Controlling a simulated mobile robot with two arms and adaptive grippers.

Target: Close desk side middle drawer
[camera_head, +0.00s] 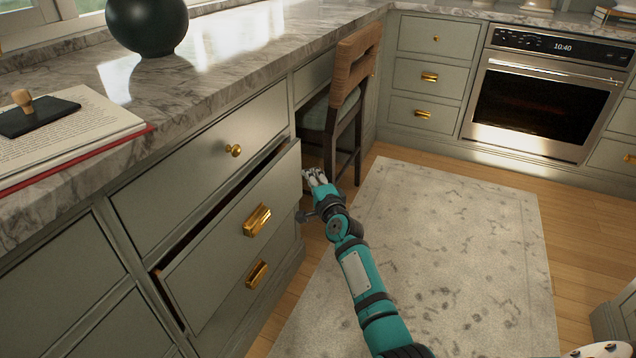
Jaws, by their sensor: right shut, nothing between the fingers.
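The middle drawer (233,235) of the grey-green desk cabinet stands partly open. A dark gap shows along its top edge, and its front sits out from the cabinet. A gold pull (257,219) is on its front. The drawer above (205,170) and the one below (250,285) look shut. My right gripper (313,176) is shut and empty. It is just right of the far upper end of the middle drawer's front; I cannot tell if it touches. My left gripper is not in view.
A wooden chair (352,75) stands in the desk recess, close beyond my right gripper. A marble counter (215,70) holds a dark vase (148,25) and an open book (75,140). A pale rug (460,230) covers open floor. An oven (545,95) is at the back right.

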